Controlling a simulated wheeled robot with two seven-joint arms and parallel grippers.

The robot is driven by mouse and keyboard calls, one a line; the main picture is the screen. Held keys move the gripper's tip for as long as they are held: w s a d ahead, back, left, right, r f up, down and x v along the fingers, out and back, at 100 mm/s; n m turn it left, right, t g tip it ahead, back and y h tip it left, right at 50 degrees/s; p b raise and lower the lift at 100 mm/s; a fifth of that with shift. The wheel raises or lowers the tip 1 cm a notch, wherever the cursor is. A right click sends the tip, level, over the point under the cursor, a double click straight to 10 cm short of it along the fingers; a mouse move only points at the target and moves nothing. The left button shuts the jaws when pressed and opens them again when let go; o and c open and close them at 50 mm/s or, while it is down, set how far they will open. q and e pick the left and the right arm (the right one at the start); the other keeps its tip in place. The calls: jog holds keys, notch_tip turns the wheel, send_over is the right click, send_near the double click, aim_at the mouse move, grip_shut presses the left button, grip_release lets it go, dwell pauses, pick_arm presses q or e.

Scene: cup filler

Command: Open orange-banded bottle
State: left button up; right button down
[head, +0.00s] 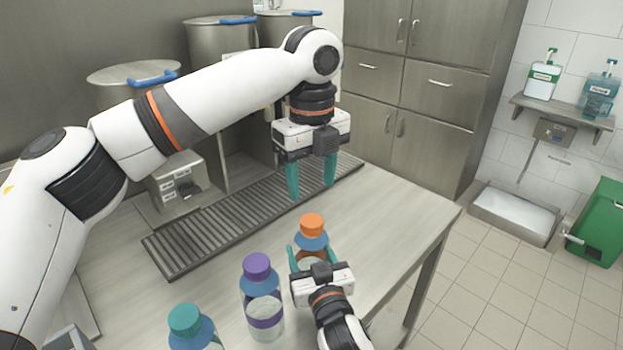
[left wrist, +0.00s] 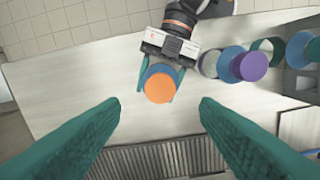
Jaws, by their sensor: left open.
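The orange-banded bottle (head: 311,241) stands upright on the table with its orange cap (head: 312,224) on. The cap also shows from above in the left wrist view (left wrist: 160,86). My right gripper (head: 311,254) has one finger on each side of the bottle's body below the cap and looks closed on it; the gripper hides the lower body. My left gripper (head: 311,190) points down, open and empty, above the table behind the bottle. In the left wrist view the cap lies beyond and between my left fingertips (left wrist: 160,102), apart from them.
A purple-capped bottle (head: 262,299) and a teal-capped bottle (head: 190,328) stand left of the orange one. A slatted grate (head: 215,234) runs behind them, with lidded metal containers (head: 222,40) further back. The table top (head: 400,215) is clear to the right.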

aim_at(312, 220)
pick_arm(q)
jog(key=m, duration=0.6)
jog(key=shift+m, duration=0.4)
jog(key=shift+f, duration=4)
